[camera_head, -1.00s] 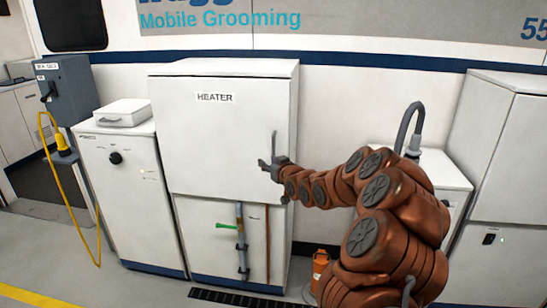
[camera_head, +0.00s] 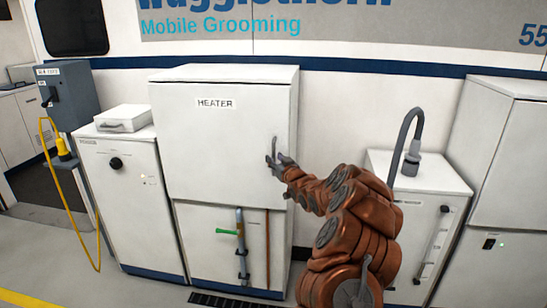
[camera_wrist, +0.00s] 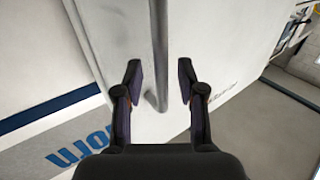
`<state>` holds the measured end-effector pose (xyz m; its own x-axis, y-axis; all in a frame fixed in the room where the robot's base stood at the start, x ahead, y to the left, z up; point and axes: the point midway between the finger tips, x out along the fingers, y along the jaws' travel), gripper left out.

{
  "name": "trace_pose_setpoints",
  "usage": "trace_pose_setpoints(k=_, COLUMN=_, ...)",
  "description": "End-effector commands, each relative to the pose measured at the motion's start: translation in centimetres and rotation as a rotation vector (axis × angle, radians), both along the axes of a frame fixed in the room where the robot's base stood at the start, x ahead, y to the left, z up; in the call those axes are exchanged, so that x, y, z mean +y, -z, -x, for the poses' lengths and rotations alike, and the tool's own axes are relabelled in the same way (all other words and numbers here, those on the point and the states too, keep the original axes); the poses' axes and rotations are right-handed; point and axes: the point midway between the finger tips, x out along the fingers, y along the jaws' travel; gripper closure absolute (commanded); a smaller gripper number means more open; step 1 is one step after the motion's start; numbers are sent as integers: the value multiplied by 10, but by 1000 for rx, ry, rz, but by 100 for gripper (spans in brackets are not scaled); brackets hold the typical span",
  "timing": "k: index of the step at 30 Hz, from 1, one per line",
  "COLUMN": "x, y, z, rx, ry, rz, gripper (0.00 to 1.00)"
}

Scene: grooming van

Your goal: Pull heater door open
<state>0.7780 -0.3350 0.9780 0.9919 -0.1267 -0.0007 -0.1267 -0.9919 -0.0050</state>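The heater (camera_head: 220,130) is a tall white cabinet labelled HEATER, and its large upper door looks closed. A grey vertical bar handle (camera_head: 274,146) stands at the right side of that door. My gripper (camera_head: 275,162) is at the handle's lower part. In the wrist view the handle (camera_wrist: 158,50) runs down between the two dark fingers of my gripper (camera_wrist: 160,78). The fingers are open, with a visible gap on each side of the bar. My fingers hide part of the handle in the head view.
Pipes and a green lever (camera_head: 228,231) are on the heater's lower front. A white cabinet (camera_head: 122,185) stands close at the left, with a yellow cable (camera_head: 81,215) beside it. A white unit with a grey hose (camera_head: 403,140) stands at the right. Floor shows in front.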

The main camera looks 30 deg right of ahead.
Motion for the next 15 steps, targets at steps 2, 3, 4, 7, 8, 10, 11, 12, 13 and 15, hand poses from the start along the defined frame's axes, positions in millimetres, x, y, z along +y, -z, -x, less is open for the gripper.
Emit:
trace_pose_setpoints(k=2, x=-1, y=-1, z=-6, rx=0, ry=0, rz=2, gripper=61)
trace_pose_setpoints(k=3, x=0, y=-1, z=-9, rx=0, ry=-1, rz=2, gripper=61)
trace_pose_setpoints(k=4, x=0, y=-1, z=-10, rx=0, ry=-2, rz=1, gripper=61)
trace_pose_setpoints(k=7, x=0, y=-1, z=-14, rx=0, ry=-2, rz=0, gripper=61)
trace_pose_setpoints(k=8, x=0, y=0, z=-14, rx=0, ry=-2, rz=0, gripper=61)
trace_pose_setpoints(k=10, x=0, y=0, z=-15, rx=0, ry=-2, rz=0, gripper=61)
trace_pose_setpoints(k=11, x=0, y=0, z=-15, rx=0, ry=-2, rz=0, gripper=61)
trace_pose_setpoints(k=12, x=0, y=0, z=-16, rx=0, ry=-2, rz=0, gripper=61)
trace_pose_setpoints(k=13, x=0, y=0, z=-16, rx=0, ry=-2, rz=0, gripper=61)
trace_pose_setpoints(k=15, x=-1, y=0, z=-15, rx=0, ry=-2, rz=-1, gripper=61)
